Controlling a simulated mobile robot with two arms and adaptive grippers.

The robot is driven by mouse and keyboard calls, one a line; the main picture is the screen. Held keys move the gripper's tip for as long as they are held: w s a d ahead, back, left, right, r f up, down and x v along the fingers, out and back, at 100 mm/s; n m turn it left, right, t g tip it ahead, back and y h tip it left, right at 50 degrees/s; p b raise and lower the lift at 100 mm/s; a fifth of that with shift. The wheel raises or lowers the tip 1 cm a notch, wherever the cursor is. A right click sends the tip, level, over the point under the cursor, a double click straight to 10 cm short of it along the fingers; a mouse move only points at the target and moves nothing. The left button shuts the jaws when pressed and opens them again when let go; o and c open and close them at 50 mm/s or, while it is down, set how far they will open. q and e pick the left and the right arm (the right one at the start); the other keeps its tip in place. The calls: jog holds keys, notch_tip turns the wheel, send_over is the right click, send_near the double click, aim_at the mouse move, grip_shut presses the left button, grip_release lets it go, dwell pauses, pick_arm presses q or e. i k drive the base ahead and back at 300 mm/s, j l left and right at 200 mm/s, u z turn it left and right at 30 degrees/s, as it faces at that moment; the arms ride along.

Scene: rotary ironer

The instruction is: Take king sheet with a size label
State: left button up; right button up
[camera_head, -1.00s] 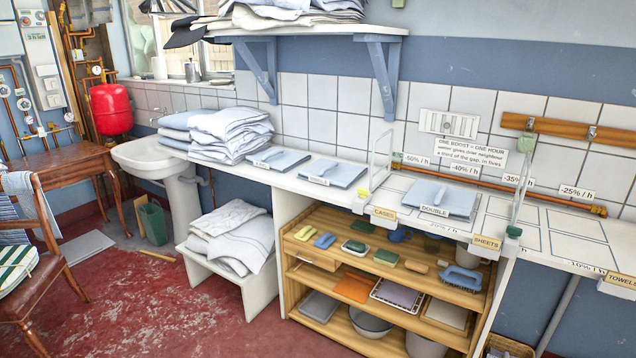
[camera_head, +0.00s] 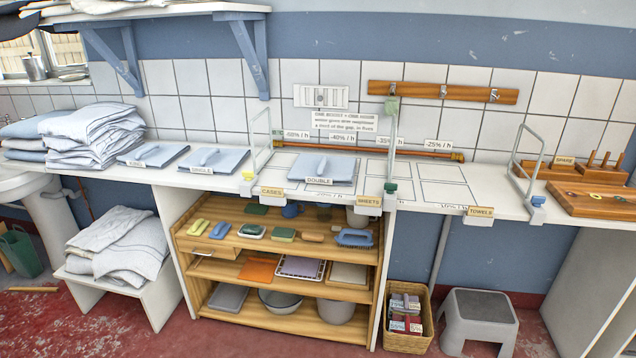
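A folded pale blue sheet (camera_head: 155,153) lies flat on the white counter, just right of the tall stacks of folded linen. A small label (camera_head: 137,164) at its front edge appears to read KING. Beside it to the right lies a similar folded sheet (camera_head: 214,160) labelled SINGLE. Further right, a folded sheet labelled DOUBLE (camera_head: 324,168) lies in the section behind the CASES and SHEETS signs. Neither of my grippers shows in the head view.
Folded linen stacks (camera_head: 94,138) stand left of the labelled sheets. Wire dividers (camera_head: 391,150) rise from the counter. Below are wooden shelves (camera_head: 225,245) with brushes and basins, a low bench (camera_head: 150,300) with linen, and a grey step stool (camera_head: 480,318). Marked counter spaces (camera_head: 445,193) are empty.

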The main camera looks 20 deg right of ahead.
aim_at(149, 155)
jog(key=z, duration=0.4)
jog(key=i+j+z, duration=0.15)
jog(key=j+z, duration=0.15)
jog(key=i+j+z, duration=0.15)
jog(key=j+z, duration=0.45)
jog(key=i+j+z, duration=0.1)
jog(key=j+z, duration=0.2)
jog(key=j, duration=0.2)
